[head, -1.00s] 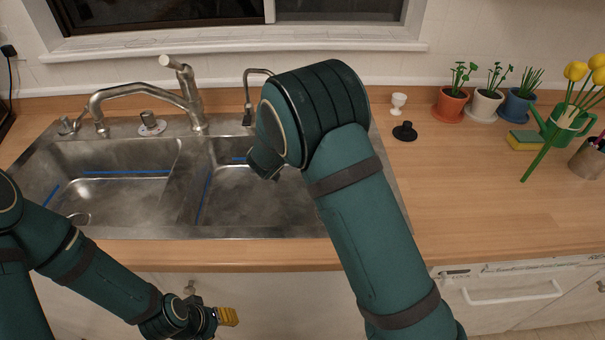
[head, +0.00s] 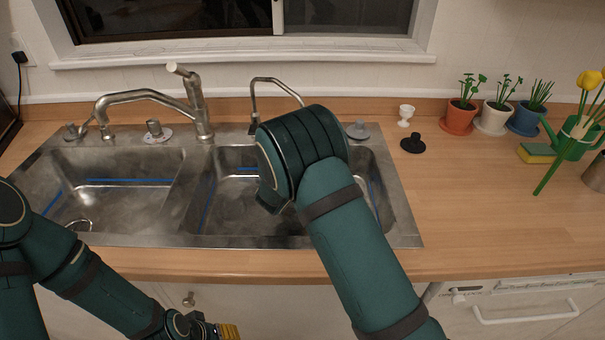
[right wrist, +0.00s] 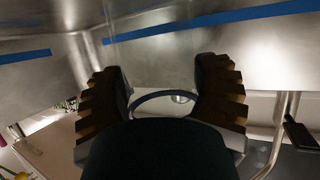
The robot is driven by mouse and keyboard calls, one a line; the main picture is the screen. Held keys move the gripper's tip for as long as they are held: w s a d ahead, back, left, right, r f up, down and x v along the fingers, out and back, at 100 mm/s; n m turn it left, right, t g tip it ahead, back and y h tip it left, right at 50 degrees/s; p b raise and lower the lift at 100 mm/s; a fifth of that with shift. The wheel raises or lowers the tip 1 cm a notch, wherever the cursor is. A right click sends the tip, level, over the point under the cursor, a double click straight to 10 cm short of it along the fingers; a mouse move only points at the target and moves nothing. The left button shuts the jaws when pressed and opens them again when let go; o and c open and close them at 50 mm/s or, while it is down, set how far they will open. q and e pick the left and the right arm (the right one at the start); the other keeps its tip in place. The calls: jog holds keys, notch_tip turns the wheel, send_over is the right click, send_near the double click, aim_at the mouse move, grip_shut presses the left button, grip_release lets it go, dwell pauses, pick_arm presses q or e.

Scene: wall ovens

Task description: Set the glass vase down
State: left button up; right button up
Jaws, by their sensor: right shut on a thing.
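My right gripper (right wrist: 163,92) shows in the right wrist view with its two ridged fingers on either side of a clear thing with a thin curved rim, which I take to be the glass vase (right wrist: 160,93). Most of the vase is hidden or too transparent to make out. In the head view my right arm hides both the gripper and the vase, over the right basin of the steel sink (head: 232,205). My left gripper (head: 222,331) is at the bottom edge in the head view, in front of the cabinet and partly cut off; its jaw opening is unclear.
A large faucet (head: 197,105) and a thin tap (head: 254,100) stand behind the sink. On the right counter (head: 450,215) are a white egg cup (head: 405,115), a black stopper (head: 412,143), potted plants (head: 494,117), a sponge (head: 537,153) and a green watering can (head: 578,140). The counter's front right is clear.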

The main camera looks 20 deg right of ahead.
jog(key=shift+f, duration=0.2)
jog(key=o, duration=1.3)
jog(key=shift+r, duration=0.15)
jog(key=shift+s+a+r, duration=0.1)
jog(key=shift+a+r, duration=0.05)
jog(key=shift+r, duration=0.05)
jog(key=p+v, duration=0.2)
jog(key=v, duration=0.9)
jog(key=shift+s+a+r, duration=0.1)
jog(key=shift+s, duration=0.2)
